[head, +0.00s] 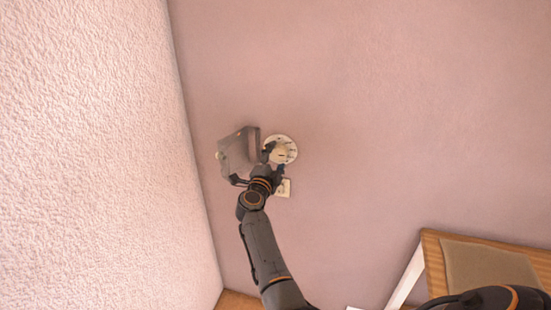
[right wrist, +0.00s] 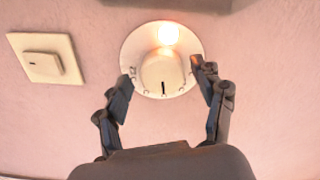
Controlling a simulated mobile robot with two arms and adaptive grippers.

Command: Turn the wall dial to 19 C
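The wall dial is a round white plate with a pale knob, seen in the head view (head: 288,144) and in the right wrist view (right wrist: 135,52). Its knob (right wrist: 160,70) carries a dark pointer mark facing the bottom of the wrist picture. The scale's figures are too small to read surely. My right gripper is at the dial in the head view (head: 274,159). In the right wrist view its two fingers (right wrist: 165,80) are spread on either side of the knob, with gaps showing, and nothing is held. My left gripper is not in view.
A grey box (head: 235,153) is on the wall just left of the dial. A square light switch (head: 285,188) sits below the dial and also shows in the right wrist view (right wrist: 46,57). The wall right of the dial is clear.

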